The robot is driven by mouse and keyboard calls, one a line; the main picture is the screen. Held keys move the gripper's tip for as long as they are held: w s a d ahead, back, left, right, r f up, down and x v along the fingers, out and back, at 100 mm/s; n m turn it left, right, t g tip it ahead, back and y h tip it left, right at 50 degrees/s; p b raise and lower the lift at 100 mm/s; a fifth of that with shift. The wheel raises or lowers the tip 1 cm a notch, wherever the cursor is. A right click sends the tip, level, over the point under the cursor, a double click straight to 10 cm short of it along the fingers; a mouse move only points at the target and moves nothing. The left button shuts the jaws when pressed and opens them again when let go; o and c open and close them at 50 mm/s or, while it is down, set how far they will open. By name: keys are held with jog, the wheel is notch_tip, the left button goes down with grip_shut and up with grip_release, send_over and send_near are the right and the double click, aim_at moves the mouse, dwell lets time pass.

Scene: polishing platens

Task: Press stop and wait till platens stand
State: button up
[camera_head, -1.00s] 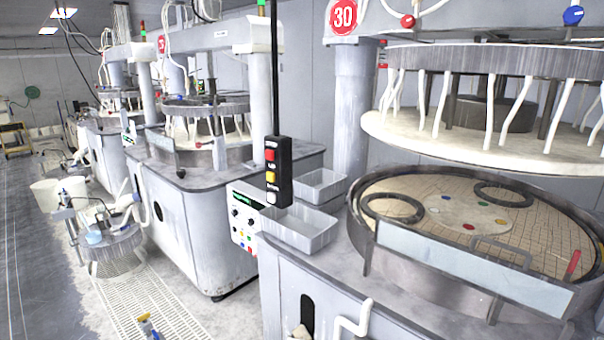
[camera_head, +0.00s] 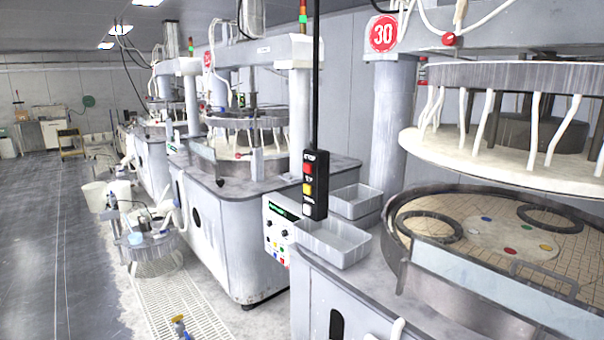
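A black pendant control box (camera_head: 315,185) hangs on a dark pole in front of machine 30. It has a red button (camera_head: 308,168) at the top marked stop, an amber one (camera_head: 307,189) below it and a white one (camera_head: 307,208) at the bottom. The round lower platen (camera_head: 485,232) of machine 30 lies in its basin, with dark rings on a tiled face. The upper platen (camera_head: 500,150) is raised above it. One still frame does not show whether the platens turn. My gripper is not in view.
Two grey plastic bins (camera_head: 333,240) stand on the machine's deck behind the pendant. A control panel (camera_head: 279,232) is left of them. Similar machines (camera_head: 228,230) line up behind. A floor grating (camera_head: 185,305) runs beside them; open floor (camera_head: 50,230) lies at left.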

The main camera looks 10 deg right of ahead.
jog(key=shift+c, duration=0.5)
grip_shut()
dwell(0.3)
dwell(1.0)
